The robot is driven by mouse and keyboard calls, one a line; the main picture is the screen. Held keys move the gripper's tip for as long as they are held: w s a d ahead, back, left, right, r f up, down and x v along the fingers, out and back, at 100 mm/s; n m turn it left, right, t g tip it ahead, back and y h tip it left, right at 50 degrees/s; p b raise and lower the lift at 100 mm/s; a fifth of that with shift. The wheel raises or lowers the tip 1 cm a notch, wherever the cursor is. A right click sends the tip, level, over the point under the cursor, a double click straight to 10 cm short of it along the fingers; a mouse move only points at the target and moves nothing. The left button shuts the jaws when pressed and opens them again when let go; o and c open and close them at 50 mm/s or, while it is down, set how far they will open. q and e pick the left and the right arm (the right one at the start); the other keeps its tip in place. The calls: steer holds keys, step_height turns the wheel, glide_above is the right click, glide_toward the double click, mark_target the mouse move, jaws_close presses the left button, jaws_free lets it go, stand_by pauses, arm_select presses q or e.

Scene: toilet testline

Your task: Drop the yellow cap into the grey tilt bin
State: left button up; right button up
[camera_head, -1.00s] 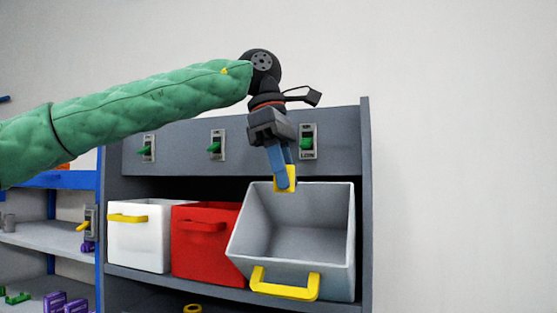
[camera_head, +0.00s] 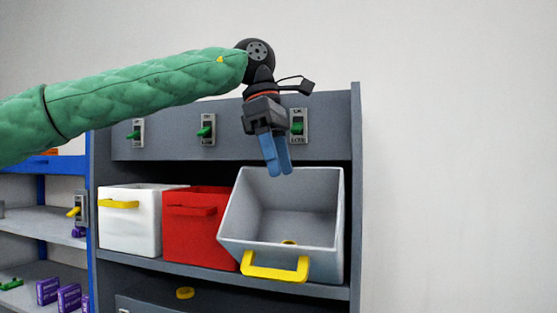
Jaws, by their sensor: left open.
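The grey tilt bin (camera_head: 325,235) is tipped forward on the right of the shelf, with its open mouth facing me and a yellow handle on its front. A small piece of the yellow cap (camera_head: 289,242) shows inside the bin, low down behind the front wall; the rest of it is hidden. My left gripper (camera_head: 279,173) is open and empty, above the bin's back edge, with its blue fingers pointing down. My right gripper is not in view.
A red bin (camera_head: 190,235) and a white bin (camera_head: 130,230) stand left of the grey bin. Switches line the grey panel (camera_head: 250,120) above. A yellow ring (camera_head: 185,293) lies on the surface below. Purple boxes (camera_head: 68,297) sit on the left shelf. The wall at right is bare.

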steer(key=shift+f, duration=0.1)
arm_select(q)
steer(key=b+v, duration=0.4)
steer(key=v, duration=0.3)
steer(key=shift+r, duration=0.4)
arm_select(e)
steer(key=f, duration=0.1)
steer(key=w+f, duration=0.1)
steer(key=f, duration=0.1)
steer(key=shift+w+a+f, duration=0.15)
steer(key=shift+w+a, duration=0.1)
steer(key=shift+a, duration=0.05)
arm_select(q)
steer(key=shift+a, duration=0.1)
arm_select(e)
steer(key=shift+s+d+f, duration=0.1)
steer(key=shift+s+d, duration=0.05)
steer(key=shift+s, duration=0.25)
